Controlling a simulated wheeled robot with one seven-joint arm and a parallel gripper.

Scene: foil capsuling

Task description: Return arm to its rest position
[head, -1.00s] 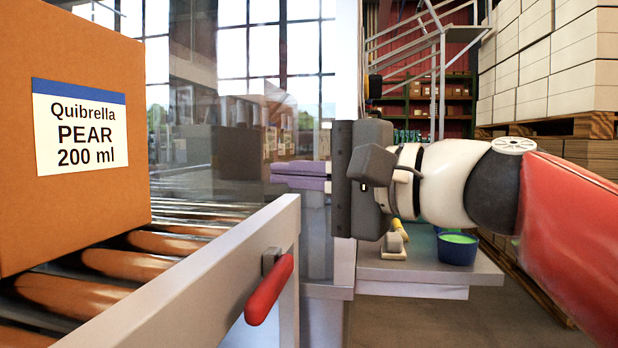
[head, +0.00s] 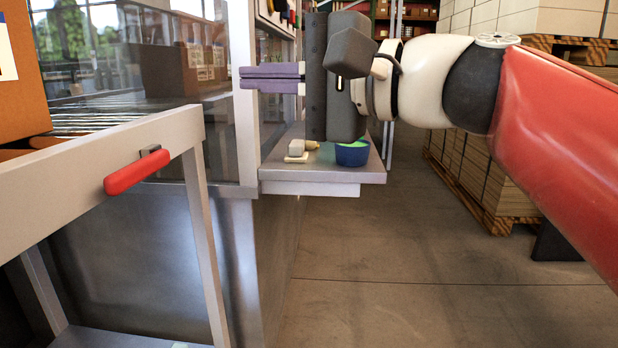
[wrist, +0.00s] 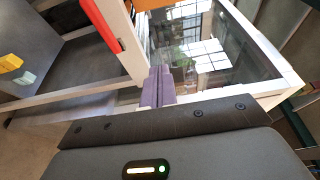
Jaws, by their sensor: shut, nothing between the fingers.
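My gripper (head: 243,78) points left in the head view, with its two purple fingers closed together and nothing between them. It is in front of the glass panel and above the left end of the small grey shelf. In the wrist view the closed fingers (wrist: 158,86) point up the picture toward the glass. My arm (head: 560,120) comes in from the right, with a red sleeve and white and black wrist parts.
A grey shelf (head: 330,174) holds a blue bowl with green contents (head: 352,153) and a small cream and yellow item (head: 298,152). A red handle (head: 137,171) is on the conveyor frame (head: 80,165). An orange-brown carton (head: 22,90) is at left. Pallet stacks (head: 480,180) stand right; the floor between is clear.

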